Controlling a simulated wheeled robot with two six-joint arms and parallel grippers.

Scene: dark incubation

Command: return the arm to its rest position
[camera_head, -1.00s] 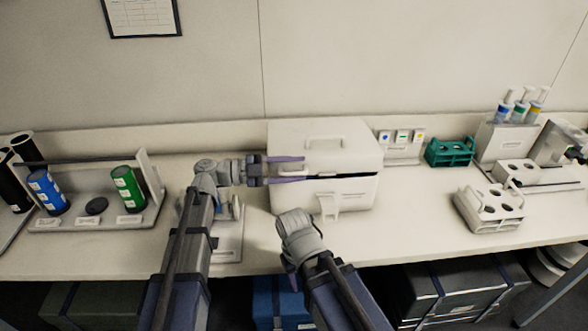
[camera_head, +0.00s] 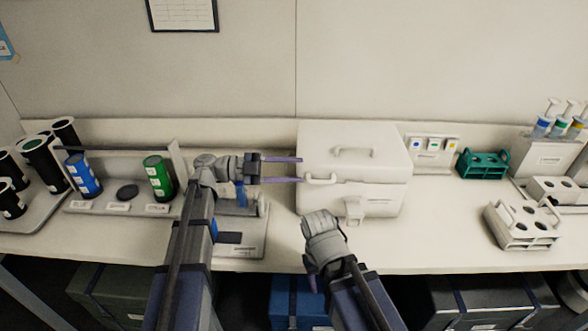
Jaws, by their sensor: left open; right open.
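My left gripper (camera_head: 300,170) is open and empty, its two purple fingers pointing right. Its fingertips are at the left side of the white lidded box (camera_head: 385,205) in the picture; I cannot tell whether they touch it. The box's lid is down, with one handle on top and a small one at its front left edge. My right arm comes in from below, its wrist in front of the box. Only a purple sliver of my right gripper (camera_head: 312,284) shows below the wrist, and the rest is hidden.
A rack on the left holds a blue bottle (camera_head: 83,176) and a green bottle (camera_head: 158,178), with black cylinders (camera_head: 42,163) further left. A small stand (camera_head: 240,246) is partly behind my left arm. A green rack (camera_head: 482,164) and a white tube rack (camera_head: 522,226) stand right.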

